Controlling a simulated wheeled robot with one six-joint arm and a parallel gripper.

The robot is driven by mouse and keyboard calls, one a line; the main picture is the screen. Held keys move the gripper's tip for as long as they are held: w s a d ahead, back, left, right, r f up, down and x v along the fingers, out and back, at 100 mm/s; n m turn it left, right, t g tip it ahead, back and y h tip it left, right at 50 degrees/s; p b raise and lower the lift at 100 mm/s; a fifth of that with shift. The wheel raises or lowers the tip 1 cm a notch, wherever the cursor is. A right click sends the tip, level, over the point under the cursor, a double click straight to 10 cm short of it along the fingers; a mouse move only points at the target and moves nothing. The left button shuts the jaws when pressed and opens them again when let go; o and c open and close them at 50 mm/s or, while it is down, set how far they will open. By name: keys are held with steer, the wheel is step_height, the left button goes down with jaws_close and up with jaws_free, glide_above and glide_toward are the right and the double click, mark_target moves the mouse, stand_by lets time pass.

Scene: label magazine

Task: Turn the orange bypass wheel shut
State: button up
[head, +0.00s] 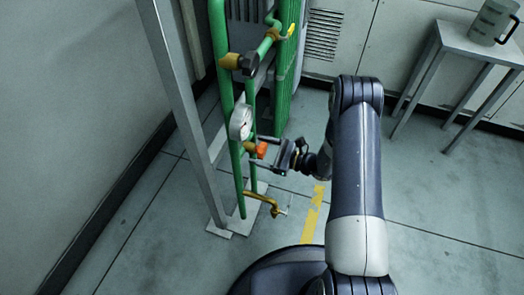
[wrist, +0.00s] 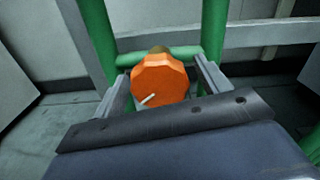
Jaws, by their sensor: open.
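The orange bypass wheel (wrist: 160,82) is a faceted knob with a pale pointer line, seen face-on in the wrist view. The line points toward the lower left. The wheel sits on a green cross pipe (wrist: 128,60) between two green uprights. It also shows small in the head view (head: 262,150). My gripper (wrist: 162,80) is open, with one finger on each side of the wheel. A narrow gap seems to show at each side; I cannot tell whether either finger touches. In the head view my gripper (head: 270,150) reaches the wheel from the right.
A white gauge (head: 241,121) sits just above the wheel. A black knob (head: 249,65) is higher on the pipes, and a yellow tap (head: 262,200) is below. A grey metal post (head: 182,110) stands left.

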steer(key=shift+c, duration=0.3)
steer(key=c, duration=0.9)
steer(key=shift+m, duration=0.3)
